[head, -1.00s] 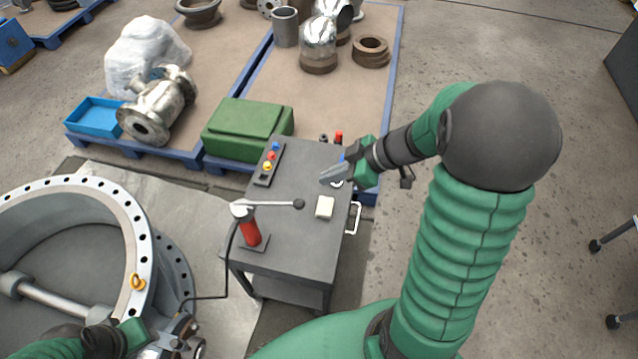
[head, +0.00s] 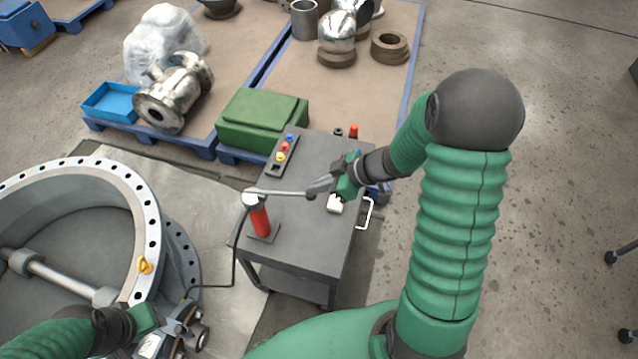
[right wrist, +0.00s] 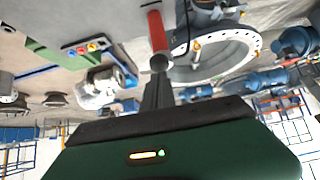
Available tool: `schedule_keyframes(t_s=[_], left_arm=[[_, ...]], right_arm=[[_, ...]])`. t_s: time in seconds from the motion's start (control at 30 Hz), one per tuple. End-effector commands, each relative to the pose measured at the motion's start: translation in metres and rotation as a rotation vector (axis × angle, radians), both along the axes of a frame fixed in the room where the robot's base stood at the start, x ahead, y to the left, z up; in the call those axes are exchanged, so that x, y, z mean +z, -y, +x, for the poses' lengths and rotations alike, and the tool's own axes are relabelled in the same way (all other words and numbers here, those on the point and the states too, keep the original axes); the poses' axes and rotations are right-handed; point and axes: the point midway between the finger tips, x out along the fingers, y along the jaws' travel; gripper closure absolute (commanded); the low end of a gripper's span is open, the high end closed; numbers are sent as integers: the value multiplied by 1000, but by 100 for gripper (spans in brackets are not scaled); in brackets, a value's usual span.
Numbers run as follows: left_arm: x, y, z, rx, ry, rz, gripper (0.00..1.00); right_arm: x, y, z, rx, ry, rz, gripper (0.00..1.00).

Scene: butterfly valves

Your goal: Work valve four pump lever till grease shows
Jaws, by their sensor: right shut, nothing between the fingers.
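The red grease pump (head: 259,220) stands upright on the grey cart. Its metal lever (head: 280,193) points right, roughly level. My right gripper (head: 316,188) is shut at the lever's free end and covers its dark knob; I see nothing held between the fingers. The right wrist view shows its fingers (right wrist: 157,92) pointing at the pump, with the red body (right wrist: 157,30) beyond. A black hose (head: 236,255) runs from the pump toward the big flanged valve (head: 150,205). My left gripper (head: 172,328) is by the valve's lower side fittings; its jaws are unclear. No grease can be made out.
A white side handle (head: 368,212) sticks out right. A green box (head: 262,118) stands behind. Open floor lies to the right.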

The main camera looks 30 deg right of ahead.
Motion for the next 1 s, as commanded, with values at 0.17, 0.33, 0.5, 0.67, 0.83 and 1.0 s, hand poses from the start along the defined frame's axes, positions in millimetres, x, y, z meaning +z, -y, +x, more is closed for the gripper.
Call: schedule_keyframes(t_s=[0.17, 0.33, 0.5, 0.67, 0.83, 1.0], left_arm=[[-16, 0, 0, 0, 0, 0, 64], [-60, 0, 0, 0, 0, 0, 64], [-93, 0, 0, 0, -1, 0, 64], [-91, 0, 0, 0, 0, 0, 64], [-91, 0, 0, 0, 0, 0, 64], [-91, 0, 0, 0, 0, 0, 64]], right_arm=[[-17, 2, -4, 1, 24, 29, 100], [-60, 12, -15, -5, 137, 132, 100], [-93, 18, -21, -3, 258, 229, 100], [-104, 19, -22, 1, 269, 232, 100], [-106, 18, -22, 1, 268, 230, 100], [-106, 17, -22, 3, 267, 231, 100]])
